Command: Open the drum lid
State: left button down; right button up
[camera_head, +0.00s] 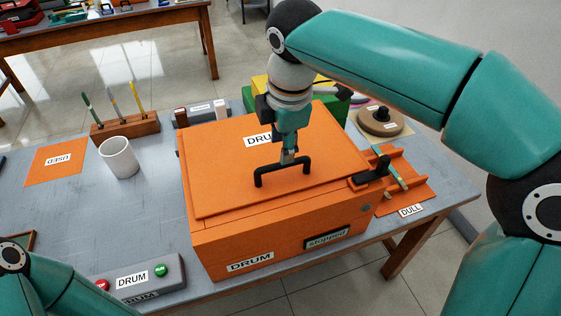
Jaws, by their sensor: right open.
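The drum is an orange box (220,245) with a DRUM label and a "stopped" plate on its front. Its flat orange lid (215,160) lies down on the box, closed. A black bar handle (268,178) stands near the lid's front edge. My right gripper (290,157) points down over the lid, its fingertips at the handle's bar. It is open; whether the fingers touch the bar I cannot tell. My left arm shows at the lower left, but its gripper is out of view.
A black latch-like part (372,170) sits at the box's right side, beside an orange DULL tray (418,190). A DRUM button box (140,279) is in front. A white cup (119,157) and a wooden tool rack (125,129) stand left. A round brown object (380,124) lies behind right.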

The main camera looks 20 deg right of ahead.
jog(key=f, duration=0.2)
jog(key=w+f, duration=0.1)
jog(key=f, duration=0.2)
jog(key=shift+f, duration=0.3)
jog(key=shift+c, duration=0.3)
grip_shut()
